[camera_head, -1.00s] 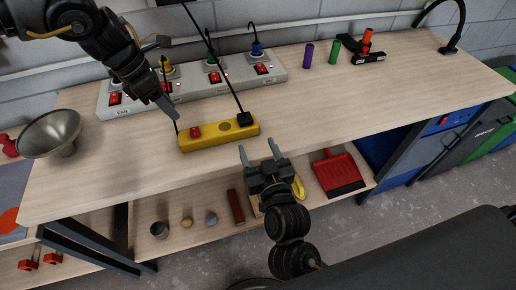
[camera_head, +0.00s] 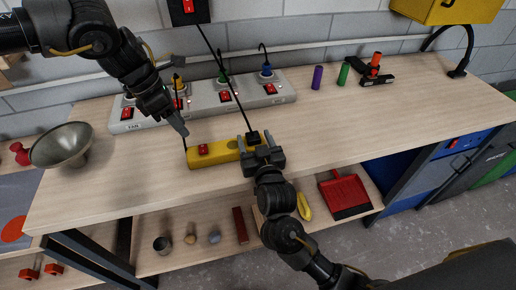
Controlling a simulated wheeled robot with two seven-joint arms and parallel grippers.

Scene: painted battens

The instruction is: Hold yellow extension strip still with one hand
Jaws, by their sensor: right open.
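The yellow extension strip (camera_head: 222,151) lies near the front of the wooden workbench, with a red switch (camera_head: 203,149) at its left and a black plug (camera_head: 253,137) with a cord near its right end. My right gripper (camera_head: 257,143) is open at the strip's right end, with its fingers reaching up beside the plug; I cannot tell if they touch the strip. My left gripper (camera_head: 183,131) points down just behind the strip's left end. It is seen from the side, so its jaw opening is unclear.
A long grey power strip (camera_head: 215,106) with coloured plugs and red switches lies behind. A metal bowl (camera_head: 62,146) stands at the left. Purple (camera_head: 317,77) and green (camera_head: 343,73) cylinders stand at the back right. The right part of the bench (camera_head: 400,110) is clear.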

